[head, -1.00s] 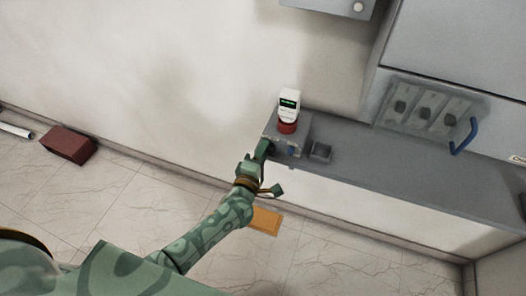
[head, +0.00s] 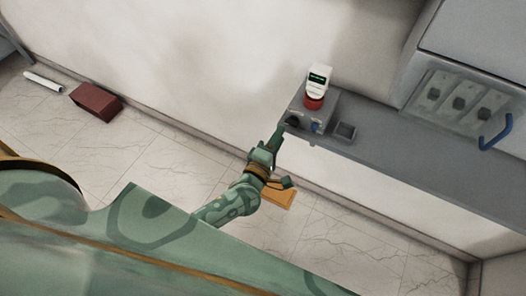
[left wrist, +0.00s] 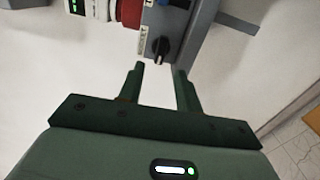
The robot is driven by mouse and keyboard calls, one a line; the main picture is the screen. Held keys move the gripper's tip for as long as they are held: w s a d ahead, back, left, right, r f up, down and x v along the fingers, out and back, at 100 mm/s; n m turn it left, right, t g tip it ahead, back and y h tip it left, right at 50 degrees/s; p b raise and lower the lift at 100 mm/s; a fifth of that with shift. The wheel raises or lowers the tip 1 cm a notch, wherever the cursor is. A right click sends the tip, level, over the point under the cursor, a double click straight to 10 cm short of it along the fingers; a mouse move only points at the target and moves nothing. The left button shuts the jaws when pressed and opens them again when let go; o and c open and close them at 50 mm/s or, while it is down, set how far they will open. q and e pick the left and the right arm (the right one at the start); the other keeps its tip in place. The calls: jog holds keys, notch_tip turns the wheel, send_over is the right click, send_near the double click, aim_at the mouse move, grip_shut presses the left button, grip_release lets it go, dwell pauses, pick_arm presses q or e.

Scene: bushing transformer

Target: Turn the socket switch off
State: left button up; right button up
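A grey socket box (head: 325,106) sits on the left end of the grey ledge in the head view. A black rotary switch knob with a pale pointer line shows on its face in the left wrist view (left wrist: 160,47). It is small and dark in the head view (head: 293,121). My left gripper (head: 282,160) is just below and left of the box. In the left wrist view its fingers (left wrist: 158,72) are apart and empty, with the knob just beyond the tips, without visible contact. My right gripper is not in view.
A white device with a green display (head: 317,80) stands on a red base (head: 313,103) on the box. A small grey open tray (head: 345,131) is beside it. A panel with a blue handle (head: 495,133) is at right. A brown block (head: 95,102) lies on the floor.

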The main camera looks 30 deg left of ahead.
pick_arm(q)
jog(key=s, duration=1)
jog(key=shift+s+a, duration=0.2)
jog(key=shift+s, duration=0.2)
